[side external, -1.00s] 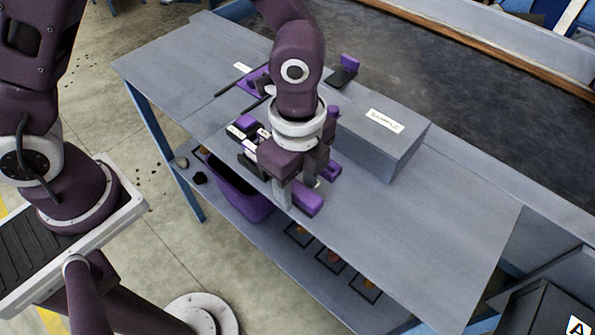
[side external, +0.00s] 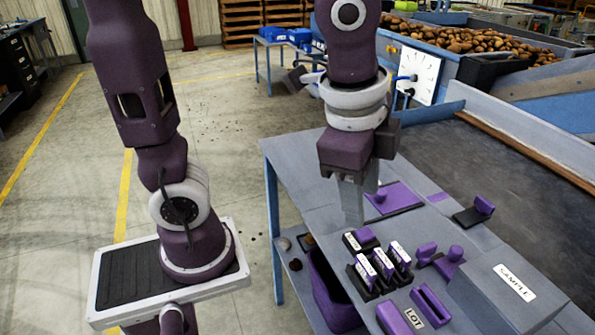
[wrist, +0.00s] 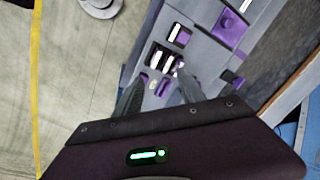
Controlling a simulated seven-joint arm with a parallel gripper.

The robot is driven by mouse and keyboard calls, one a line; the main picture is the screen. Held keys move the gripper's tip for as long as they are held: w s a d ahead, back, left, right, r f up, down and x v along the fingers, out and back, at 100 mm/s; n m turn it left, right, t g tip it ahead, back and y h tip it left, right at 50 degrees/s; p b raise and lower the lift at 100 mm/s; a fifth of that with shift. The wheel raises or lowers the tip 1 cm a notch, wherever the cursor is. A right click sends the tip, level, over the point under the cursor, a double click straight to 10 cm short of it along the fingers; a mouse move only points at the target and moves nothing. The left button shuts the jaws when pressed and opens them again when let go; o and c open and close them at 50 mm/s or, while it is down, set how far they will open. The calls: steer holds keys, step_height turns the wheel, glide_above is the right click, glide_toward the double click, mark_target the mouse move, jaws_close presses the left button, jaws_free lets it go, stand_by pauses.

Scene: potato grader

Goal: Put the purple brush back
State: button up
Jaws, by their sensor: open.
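My gripper (side external: 358,210) is above the left part of the grey table (side external: 300,160), pointing down. Its two fingers stand apart in the wrist view (wrist: 158,90), with nothing between them. A black flat piece with an upright purple grip (side external: 479,206) lies toward the table's back; it may be the purple brush, but I cannot be sure. A purple plate with a knob and a dark front edge (side external: 402,198) lies beyond the gripper; it also shows in the wrist view (wrist: 229,29). A black rack with purple, white-labelled pieces (side external: 378,268) stands nearer the front.
Small purple knobbed pieces (side external: 452,260) lie between. A purple bin (side external: 330,290) is under the table. A dark belt (side external: 500,160) runs behind.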

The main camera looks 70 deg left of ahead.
steer(key=s+a+r+n+t, duration=0.1)
steer(key=s+a+n+t, duration=0.2)
steer(key=s+a+n, duration=0.4)
steer(key=s+n, duration=0.1)
steer(key=n, duration=0.2)
steer(key=shift+a+r, duration=0.3)
